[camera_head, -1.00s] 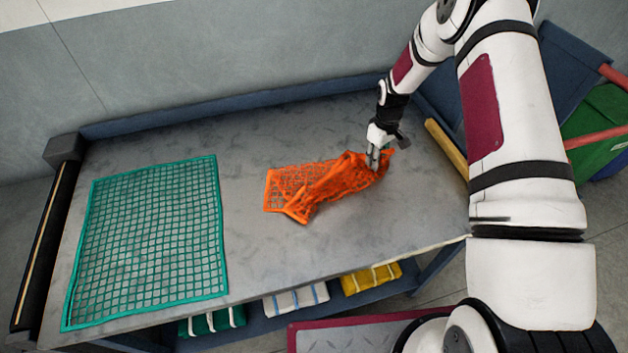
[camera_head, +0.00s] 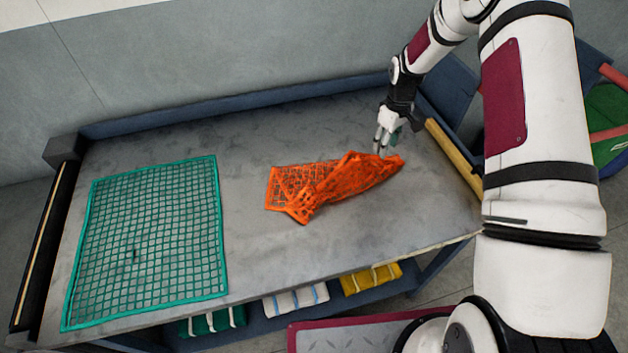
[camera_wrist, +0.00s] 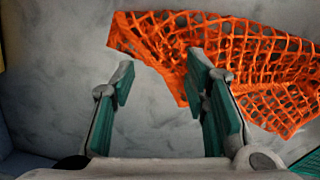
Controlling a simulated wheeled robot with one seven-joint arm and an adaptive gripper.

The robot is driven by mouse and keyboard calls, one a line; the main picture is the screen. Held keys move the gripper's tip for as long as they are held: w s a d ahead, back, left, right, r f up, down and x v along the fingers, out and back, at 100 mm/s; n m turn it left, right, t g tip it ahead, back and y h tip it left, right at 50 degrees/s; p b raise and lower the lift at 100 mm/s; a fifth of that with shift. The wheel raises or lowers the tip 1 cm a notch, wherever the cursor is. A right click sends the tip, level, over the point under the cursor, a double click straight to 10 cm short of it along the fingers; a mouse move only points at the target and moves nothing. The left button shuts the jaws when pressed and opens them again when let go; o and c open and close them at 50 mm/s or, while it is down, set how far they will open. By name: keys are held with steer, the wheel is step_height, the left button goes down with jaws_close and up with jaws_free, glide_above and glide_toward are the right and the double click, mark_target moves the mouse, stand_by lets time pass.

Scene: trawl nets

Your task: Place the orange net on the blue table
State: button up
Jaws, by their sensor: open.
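The orange net (camera_head: 325,184) lies bunched and partly folded on the grey top of the blue-framed table (camera_head: 262,125), right of its middle. Its left end is spread flat and its right end is crumpled. In the wrist view the net (camera_wrist: 255,55) crosses the top and right of the picture. My gripper (camera_head: 383,147) is open above the net's right end. In the wrist view its fingers (camera_wrist: 160,85) are apart, with grey tabletop between them. The right finger overlaps the net in that view, and I cannot tell whether it touches it.
A green net (camera_head: 150,240) lies flat on the table's left part. A yellow bar (camera_head: 453,157) runs along the right edge. Folded green, white and yellow bundles (camera_head: 371,277) sit on the lower shelf. A blue container with green contents (camera_head: 604,118) stands at right. Tabletop between the nets is clear.

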steer(key=r, duration=0.1)
steer(key=d+r, duration=0.1)
steer(key=r, duration=0.1)
steer(key=d+r, duration=0.1)
steer(key=shift+w+r, duration=0.15)
steer(key=shift+r, duration=0.2)
steer(key=shift+a, duration=0.2)
steer(key=c, duration=0.8)
steer(key=a+f, duration=0.1)
steer(key=a, duration=0.6)
steer(key=a+f, duration=0.1)
steer(key=a, duration=0.2)
steer(key=shift+a+f, duration=0.2)
steer(key=shift+f, duration=0.1)
jaws_close()
step_height(320, 180, down, 2)
steer(key=shift+d+f, duration=0.1)
steer(key=shift+f, duration=0.3)
steer(key=shift+f+b, duration=0.8)
steer(key=shift+f, duration=1.75)
step_height(320, 180, up, 9)
steer(key=p, duration=0.1)
